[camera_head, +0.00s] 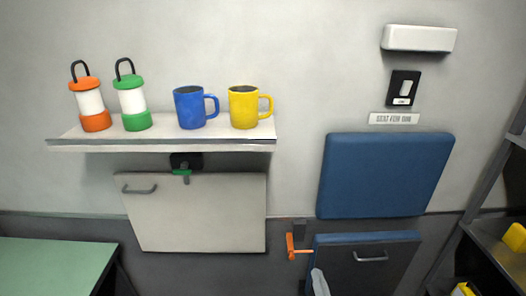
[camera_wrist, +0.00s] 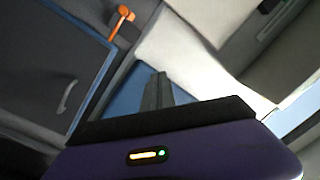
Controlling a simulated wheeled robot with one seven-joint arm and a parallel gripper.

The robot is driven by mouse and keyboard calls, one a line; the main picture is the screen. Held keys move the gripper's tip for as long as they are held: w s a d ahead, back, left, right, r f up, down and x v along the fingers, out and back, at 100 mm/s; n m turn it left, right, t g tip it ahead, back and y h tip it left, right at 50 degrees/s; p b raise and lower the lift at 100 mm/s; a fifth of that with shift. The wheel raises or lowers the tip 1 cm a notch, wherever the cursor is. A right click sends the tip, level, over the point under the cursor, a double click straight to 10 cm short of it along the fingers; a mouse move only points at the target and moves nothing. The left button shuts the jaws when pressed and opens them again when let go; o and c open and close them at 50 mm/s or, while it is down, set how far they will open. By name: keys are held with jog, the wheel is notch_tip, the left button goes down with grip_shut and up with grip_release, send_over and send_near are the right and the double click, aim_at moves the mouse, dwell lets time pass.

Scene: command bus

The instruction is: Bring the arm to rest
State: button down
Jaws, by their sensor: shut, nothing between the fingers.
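My gripper (camera_wrist: 157,92) shows in the wrist view with its two dark fingers together and nothing between them. Its purple and black body fills the bottom of that view, with a small yellow and green light on it. The fingers appear in front of a blue surface and a pale wall, touching nothing that I can make out. In the head view I cannot make out the gripper. A small pale shape at the bottom edge there may be part of my arm, but I cannot tell.
A folding seat has a blue back (camera_head: 385,175) and a dark lower panel (camera_head: 350,270); beside it is an orange lever (camera_head: 291,246). A shelf (camera_head: 200,146) holds two lanterns and two mugs above a pale hinged panel (camera_head: 205,215). A green table (camera_head: 50,262) stands left, metal shelving (camera_head: 497,245) right.

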jog(key=s+d+r+n+g+b, duration=0.1)
jog(key=s+r+n+b, duration=0.1)
jog(key=s, duration=1.2)
jog(key=s+d+r+n+g+h+b, duration=0.1)
jog(key=s+d+r+n, duration=0.1)
jog(key=s, duration=1.2)
jog(key=s+d+r+n+g+b, duration=0.1)
jog(key=s+r+n+b, duration=0.1)
jog(key=s, duration=1.1)
jog(key=shift+s+d+r+n+g+h+b, duration=0.2)
jog(key=shift+s+d+n+g+h+b, duration=0.1)
jog(key=shift+s+d+n+b, duration=0.15)
